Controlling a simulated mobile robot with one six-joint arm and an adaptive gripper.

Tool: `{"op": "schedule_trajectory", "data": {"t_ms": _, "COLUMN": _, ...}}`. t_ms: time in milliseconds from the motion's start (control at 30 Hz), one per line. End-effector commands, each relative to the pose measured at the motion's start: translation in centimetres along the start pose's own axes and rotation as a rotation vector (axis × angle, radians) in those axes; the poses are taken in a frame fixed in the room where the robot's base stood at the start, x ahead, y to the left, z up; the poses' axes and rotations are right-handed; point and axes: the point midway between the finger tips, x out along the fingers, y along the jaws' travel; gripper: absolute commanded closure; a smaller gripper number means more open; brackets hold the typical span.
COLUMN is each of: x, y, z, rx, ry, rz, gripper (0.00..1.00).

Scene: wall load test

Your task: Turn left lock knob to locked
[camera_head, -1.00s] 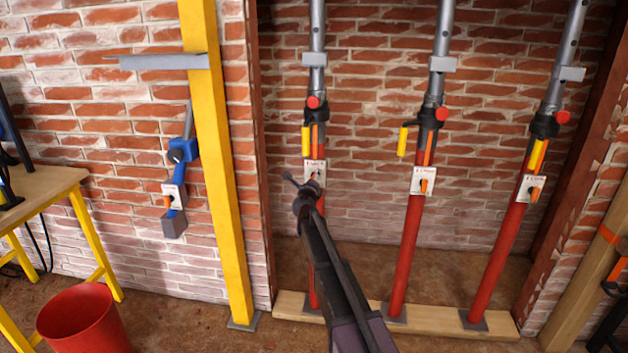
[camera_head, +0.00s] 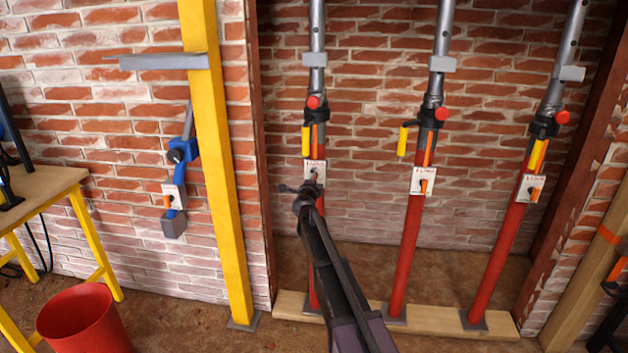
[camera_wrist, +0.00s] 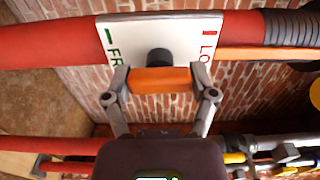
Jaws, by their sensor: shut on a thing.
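The left prop (camera_head: 313,265) is a red post with a grey upper tube and a white lock plate (camera_head: 314,167) on it. In the wrist view the plate (camera_wrist: 130,27) shows a green mark with "FR" at left and a red mark with "LO" at right, both cut off by the fingers. The orange lock knob (camera_wrist: 162,80) sits on a black hub between these marks. My gripper (camera_wrist: 162,84) is shut on the knob, one finger at each end. In the head view my gripper (camera_head: 303,188) is at the plate and mostly hides the knob.
The middle prop (camera_head: 409,250) and right prop (camera_head: 500,245) stand to the right with similar plates and orange knobs. A yellow post (camera_head: 222,170) with a blue clamp (camera_head: 180,175) is at left. A red bucket (camera_head: 82,318) and workbench (camera_head: 45,186) stand at far left.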

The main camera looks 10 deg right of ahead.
Motion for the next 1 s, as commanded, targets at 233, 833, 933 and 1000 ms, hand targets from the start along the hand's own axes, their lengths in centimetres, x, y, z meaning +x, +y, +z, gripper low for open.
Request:
{"op": "schedule_trajectory", "data": {"t_ms": 233, "x": 0.11, "y": -0.03, "z": -0.05, "rx": -0.005, "ry": 0.001, "rz": -0.001, "gripper": 0.74}}
{"op": "schedule_trajectory", "data": {"t_ms": 833, "x": -0.05, "y": -0.01, "z": 0.00, "rx": -0.002, "ry": 0.000, "rz": 0.000, "gripper": 0.00}}
{"op": "schedule_trajectory", "data": {"t_ms": 933, "x": -0.35, "y": -0.01, "z": -0.01, "rx": -0.001, "ry": 0.000, "rz": 0.000, "gripper": 0.00}}
{"op": "schedule_trajectory", "data": {"t_ms": 1000, "x": -0.74, "y": -0.01, "z": -0.03, "rx": -0.001, "ry": 0.000, "rz": 0.000, "gripper": 0.00}}
